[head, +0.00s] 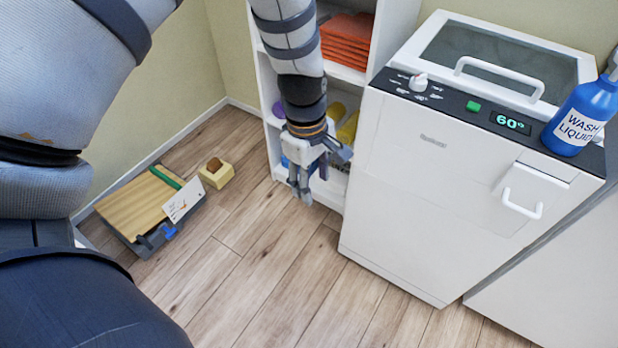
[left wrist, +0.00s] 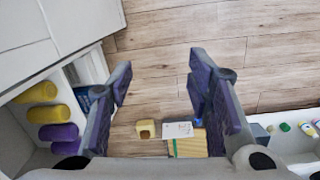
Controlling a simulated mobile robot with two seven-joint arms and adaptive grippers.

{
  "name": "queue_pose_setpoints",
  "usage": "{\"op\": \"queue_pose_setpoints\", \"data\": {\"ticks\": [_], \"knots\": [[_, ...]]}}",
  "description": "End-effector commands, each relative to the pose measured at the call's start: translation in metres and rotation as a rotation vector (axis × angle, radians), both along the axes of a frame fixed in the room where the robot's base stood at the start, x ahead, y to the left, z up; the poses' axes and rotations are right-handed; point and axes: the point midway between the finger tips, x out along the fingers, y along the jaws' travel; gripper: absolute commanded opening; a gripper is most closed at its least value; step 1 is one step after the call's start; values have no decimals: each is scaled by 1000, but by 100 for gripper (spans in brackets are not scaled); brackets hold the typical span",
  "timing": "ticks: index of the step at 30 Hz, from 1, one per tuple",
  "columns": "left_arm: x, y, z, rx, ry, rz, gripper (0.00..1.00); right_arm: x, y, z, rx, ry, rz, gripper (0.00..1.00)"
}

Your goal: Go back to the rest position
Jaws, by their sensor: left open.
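My left gripper (head: 306,184) hangs in front of the white shelf unit, to the left of the white machine, with its fingers pointing down. In the left wrist view my left gripper (left wrist: 163,75) has its two purple-padded fingers spread wide, with bare floor showing between them. It holds nothing. My right gripper does not show in either view.
The white shelf unit (head: 268,95) holds orange folded cloths (head: 346,42) and rolls. The white machine (head: 440,170) carries a blue wash liquid bottle (head: 580,115). Middle floor is clear.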

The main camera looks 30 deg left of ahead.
Motion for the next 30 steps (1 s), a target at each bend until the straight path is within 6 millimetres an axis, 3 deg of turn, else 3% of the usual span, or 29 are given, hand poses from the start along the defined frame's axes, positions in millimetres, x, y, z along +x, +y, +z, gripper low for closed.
{"op": "queue_pose_setpoints", "data": {"ticks": [11,13,16,19,21,24,27,30], "knots": [[0,0,0,0,0,0,46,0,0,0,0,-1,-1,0],[-8,1,-7,6,10,-29,46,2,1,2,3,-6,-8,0],[-57,6,-49,45,48,-237,46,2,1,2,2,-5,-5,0],[-137,10,-92,66,96,-589,46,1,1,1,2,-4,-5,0],[-192,9,-109,52,117,-842,46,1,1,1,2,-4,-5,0],[-255,3,-115,7,122,-1143,46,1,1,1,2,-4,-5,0],[-291,-2,-112,-31,112,-1324,46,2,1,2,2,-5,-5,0],[-301,-4,-110,-43,100,-1392,46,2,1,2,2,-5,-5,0]]}}
